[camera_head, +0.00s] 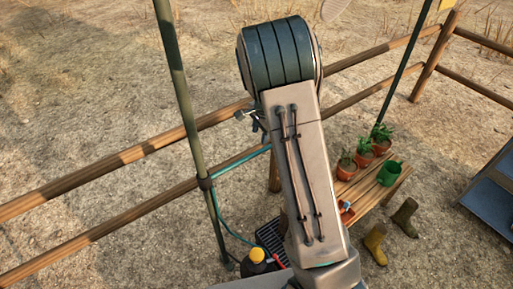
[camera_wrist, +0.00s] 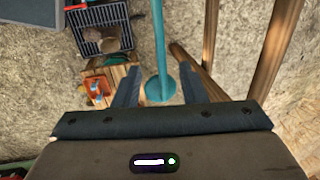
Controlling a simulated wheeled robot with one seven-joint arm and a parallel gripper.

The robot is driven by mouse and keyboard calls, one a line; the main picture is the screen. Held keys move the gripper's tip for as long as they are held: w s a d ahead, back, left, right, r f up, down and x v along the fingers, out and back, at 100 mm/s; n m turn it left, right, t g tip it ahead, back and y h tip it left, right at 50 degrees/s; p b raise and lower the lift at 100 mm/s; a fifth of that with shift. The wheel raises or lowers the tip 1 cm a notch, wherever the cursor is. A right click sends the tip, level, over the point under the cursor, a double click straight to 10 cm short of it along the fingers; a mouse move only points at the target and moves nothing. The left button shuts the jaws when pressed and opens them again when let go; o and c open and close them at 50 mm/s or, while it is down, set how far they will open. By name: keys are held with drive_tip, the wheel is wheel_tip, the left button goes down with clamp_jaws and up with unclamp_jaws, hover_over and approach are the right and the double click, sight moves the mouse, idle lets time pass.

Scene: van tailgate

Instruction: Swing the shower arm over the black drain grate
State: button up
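The teal shower arm (camera_head: 243,159) runs from a clamp on the green pole up and right, passing behind my arm in the head view. In the wrist view a teal bar (camera_wrist: 158,40) runs down to a round teal disc (camera_wrist: 160,88). My gripper (camera_wrist: 160,90) is open, with one dark finger on each side of the disc and gaps visible between; I cannot tell the depth. The black drain grate (camera_head: 269,236) lies on the ground right of the pole's foot, partly behind my arm. It also shows at the wrist view's upper left (camera_wrist: 92,17), away from the bar.
The green pole (camera_head: 187,110) and wooden fence rails (camera_head: 110,160) stand at left. A bench (camera_head: 375,188) with potted plants (camera_head: 364,147) and a green watering can (camera_head: 389,173) stands at right, boots (camera_head: 375,243) beside it. A yellow-topped dark container (camera_head: 257,256) stands near the grate.

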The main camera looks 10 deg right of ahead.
sight(256, 152)
drive_tip(key=f, duration=0.3)
drive_tip(key=w+f+p, duration=0.1)
drive_tip(key=f, duration=0.3)
drive_tip(key=w+f, duration=0.1)
drive_tip(key=f, duration=0.3)
drive_tip(key=shift+a+p, duration=0.3)
drive_tip(key=shift+a, duration=0.1)
clamp_jaws()
